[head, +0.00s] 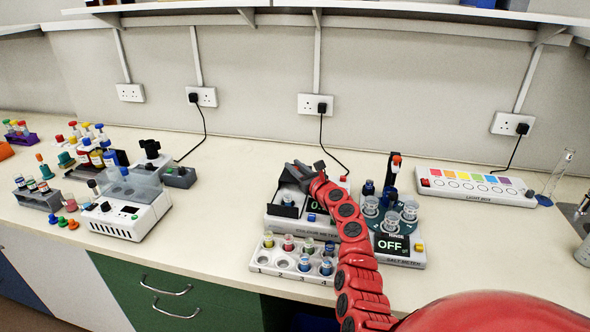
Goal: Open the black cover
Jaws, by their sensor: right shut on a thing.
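The colour meter (276,218) is a white device with a dark display, standing in the middle of the bench. My right arm, red, reaches up from the bottom right over it. My right gripper (303,172) is at the meter's upper part, shut on the black cover (289,177). The cover looks raised and tilted over a dark recess in the meter, but its edges blend with the dark gripper. The arm hides the right part of the meter and its display. My left gripper is not in view.
A white rack (262,263) with several coloured vials stands in front of the meter. A salt meter (411,254) showing OFF is close on the right, with several glass cups behind. A light box (476,186) stands further right.

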